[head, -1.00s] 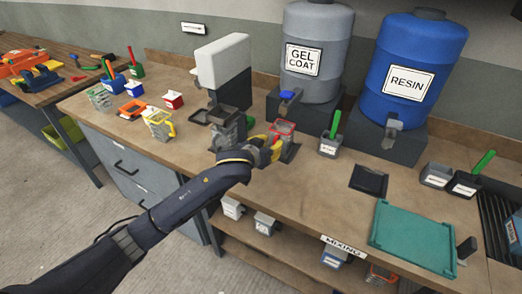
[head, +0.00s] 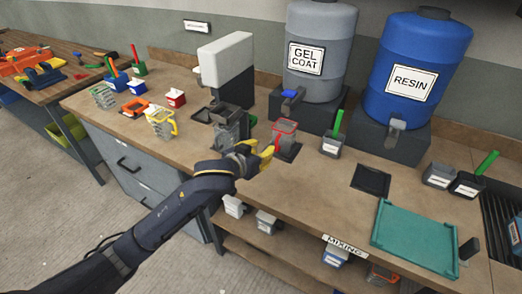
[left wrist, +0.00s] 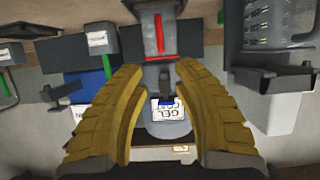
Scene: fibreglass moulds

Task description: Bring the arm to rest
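My left gripper (head: 266,158) has yellow fingers and is above the front part of the workbench (head: 315,195). In the left wrist view the fingers (left wrist: 160,75) are spread with nothing gripped between them. A grey cup with a red rim and handle (head: 285,132) stands on a dark pad below the gel coat drum (head: 318,55), just beyond the gripper and apart from it. The red handle (left wrist: 158,35) and the upside-down drum label (left wrist: 168,109) show between the fingers in the left wrist view. My right gripper is not in view.
A grey-and-white dispenser (head: 226,70) stands behind a grey container (head: 228,125). The blue resin drum (head: 415,70), a dark pad (head: 371,180) and a teal tray (head: 414,238) are to the right.

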